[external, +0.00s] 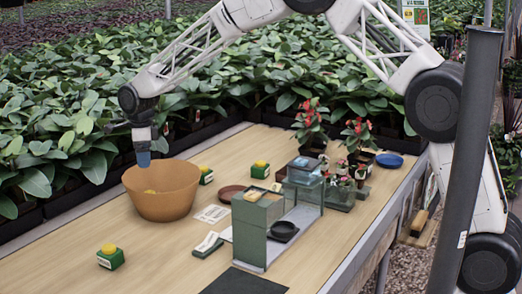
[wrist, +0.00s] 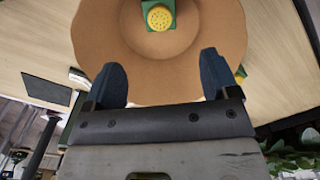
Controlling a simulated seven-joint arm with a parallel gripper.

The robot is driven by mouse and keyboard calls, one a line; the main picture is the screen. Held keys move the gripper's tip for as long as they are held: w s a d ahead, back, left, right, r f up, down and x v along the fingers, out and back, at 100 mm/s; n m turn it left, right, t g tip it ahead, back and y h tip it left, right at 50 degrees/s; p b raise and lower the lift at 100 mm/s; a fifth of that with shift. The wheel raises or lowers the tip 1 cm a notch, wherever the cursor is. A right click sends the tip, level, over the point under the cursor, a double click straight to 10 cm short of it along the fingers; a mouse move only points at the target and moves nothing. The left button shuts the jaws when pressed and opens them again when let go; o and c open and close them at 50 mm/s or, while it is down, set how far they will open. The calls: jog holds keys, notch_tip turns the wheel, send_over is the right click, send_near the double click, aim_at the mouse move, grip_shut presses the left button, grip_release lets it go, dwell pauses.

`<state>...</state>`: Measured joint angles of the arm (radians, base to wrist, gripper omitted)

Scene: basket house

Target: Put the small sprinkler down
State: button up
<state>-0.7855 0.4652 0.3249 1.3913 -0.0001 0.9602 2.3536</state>
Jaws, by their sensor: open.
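The bowl also fills the upper wrist view (wrist: 165,78). My gripper (external: 143,160) is above the bowl, pointing down, its blue fingertips close to rim height. In the wrist view my gripper (wrist: 162,75) has its fingers wide apart with nothing between them. The sprinkler is apart from both fingers.
Similar green-and-yellow sprinklers stand on the table at front left (external: 110,258), right of the bowl (external: 206,176) and farther back (external: 260,169). A green glass-sided case (external: 258,228), a brown saucer (external: 231,193), a blue plate (external: 390,160) and red-flowered pots stand right. Front left table is mostly clear.

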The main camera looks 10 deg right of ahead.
jog(key=d+r+n, duration=0.2)
jog(key=d+r, duration=0.5)
jog(key=d, duration=0.5)
jog(key=d+r+n, duration=0.2)
jog(key=d+r, duration=0.5)
jog(key=d, duration=0.4)
jog(key=s+d+r+n+t, duration=0.15)
jog(key=s+d+r, duration=0.25)
jog(key=d, duration=0.6)
jog(key=s+d+r+n, duration=0.3)
jog(key=s+d+r, duration=0.15)
jog(key=d, duration=0.55)
jog(key=s+d+r+n, duration=0.2)
jog(key=s+d+n, duration=0.2)
jog(key=s+d, duration=1.05)
jog(key=s+d+f+n, duration=0.2)
jog(key=s+d, duration=0.3)
jog(key=s, duration=0.3)
jog(key=s+d+f+n+t, duration=0.1)
jog(key=s+d+f+n, duration=0.1)
jog(key=s+d, duration=0.4)
jog(key=shift+s+n, duration=0.65)
jog(key=shift+s, duration=0.25)
jog(key=shift+o, duration=0.5)
jog(key=shift+d, duration=0.1)
jog(key=shift+w, duration=0.1)
